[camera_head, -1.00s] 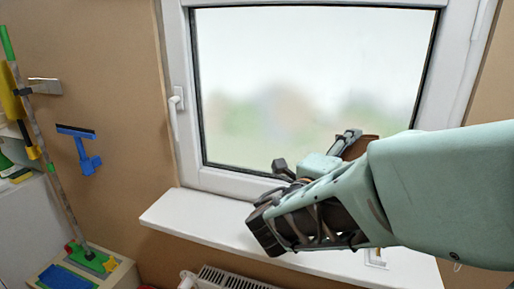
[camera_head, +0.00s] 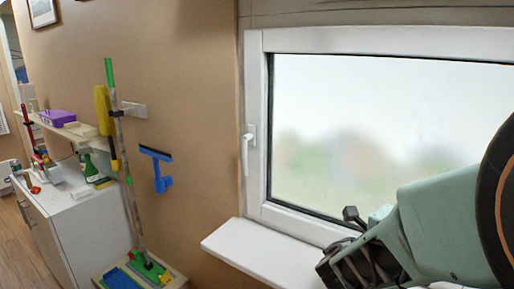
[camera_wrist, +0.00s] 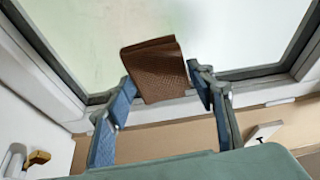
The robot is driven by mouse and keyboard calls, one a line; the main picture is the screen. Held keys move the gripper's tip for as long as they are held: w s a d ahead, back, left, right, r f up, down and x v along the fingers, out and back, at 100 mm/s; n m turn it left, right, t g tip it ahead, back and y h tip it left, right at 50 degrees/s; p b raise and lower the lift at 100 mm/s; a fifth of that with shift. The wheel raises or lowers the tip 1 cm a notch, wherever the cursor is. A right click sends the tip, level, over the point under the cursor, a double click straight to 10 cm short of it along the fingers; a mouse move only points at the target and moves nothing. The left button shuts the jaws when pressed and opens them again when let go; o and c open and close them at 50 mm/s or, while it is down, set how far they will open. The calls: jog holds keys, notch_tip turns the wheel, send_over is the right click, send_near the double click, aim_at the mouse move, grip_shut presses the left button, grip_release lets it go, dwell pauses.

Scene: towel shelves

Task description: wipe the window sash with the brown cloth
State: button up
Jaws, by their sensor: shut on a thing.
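The window sash (camera_head: 302,228) is a white frame around frosted-looking glass; it also shows in the wrist view (camera_wrist: 47,68). My gripper (camera_wrist: 165,92) has its blue-padded fingers on either side of the folded brown cloth (camera_wrist: 152,66) and is shut on it. The cloth sticks out past the fingertips in front of the glass, near the lower frame. Whether it touches the glass or sash I cannot tell. In the head view my gripper (camera_head: 362,248) is at the lower part of the window, above the sill, and the cloth is hidden there.
The white sill (camera_head: 262,252) juts out below the window. A white handle (camera_head: 246,152) is on the left of the frame. A white cabinet (camera_head: 85,235) stands further left.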

jog(key=p, duration=0.1)
jog(key=w+p, duration=0.1)
jog(key=p, duration=0.1)
jog(key=shift+w+d+r, duration=0.25)
jog(key=shift+d+r, duration=0.05)
jog(key=shift+d, duration=0.1)
jog(key=shift+w+d+f+p, duration=0.2)
jog(key=shift+w+f+p, duration=0.05)
jog(key=shift+p, duration=0.75)
